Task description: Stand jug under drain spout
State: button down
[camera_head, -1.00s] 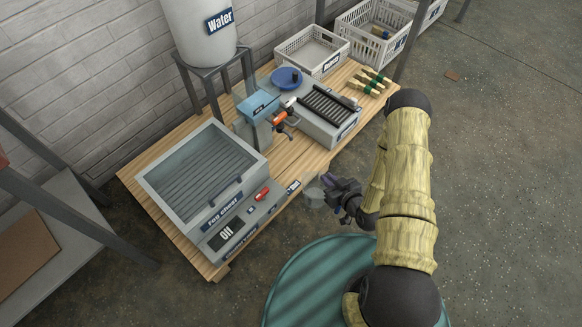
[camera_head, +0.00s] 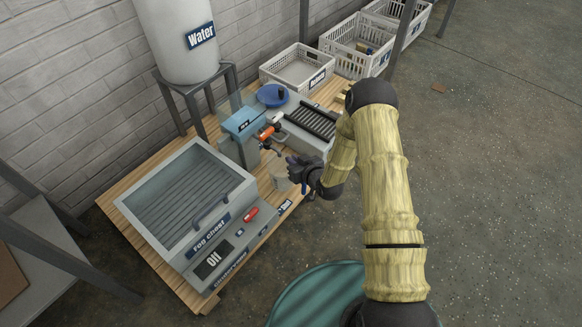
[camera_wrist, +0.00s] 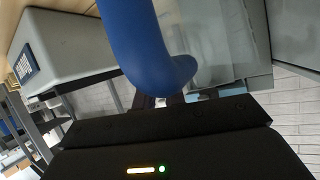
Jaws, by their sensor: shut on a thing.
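My gripper (camera_head: 300,170) is shut on the jug (camera_head: 281,183) by its handle and holds it over the table's right edge, beside the fog chest (camera_head: 184,190). In the wrist view the jug's thick blue handle (camera_wrist: 140,42) passes between the fingers, and its clear body (camera_wrist: 205,45) shows behind it. My fingertips are mostly hidden by the handle. I cannot make out the drain spout for certain. A small label (camera_head: 285,207) is on the chest's right end, too small to read surely.
A blue press (camera_head: 241,122) with an orange lever (camera_head: 268,133) stands just behind the jug. A roller unit (camera_head: 311,122), a blue bowl (camera_head: 272,96) and a white crate (camera_head: 297,68) lie farther back. A water tank (camera_head: 178,40) stands behind.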

jog(key=shift+w+a, duration=0.1)
jog(key=shift+w, duration=0.1)
jog(key=shift+w+a, duration=0.15)
jog(key=shift+w, duration=0.05)
jog(key=shift+w+a+f+b, duration=0.1)
jog(key=shift+w+a+b, duration=0.3)
jog(key=shift+w+b, duration=0.1)
notch_tip(320, 180, down, 3)
jog(key=b, duration=0.3)
jog(key=shift+s+d+f, duration=0.15)
jog(key=shift+f, duration=0.05)
jog(key=c, duration=1.4)
grip_release()
jog(key=shift+c, duration=0.2)
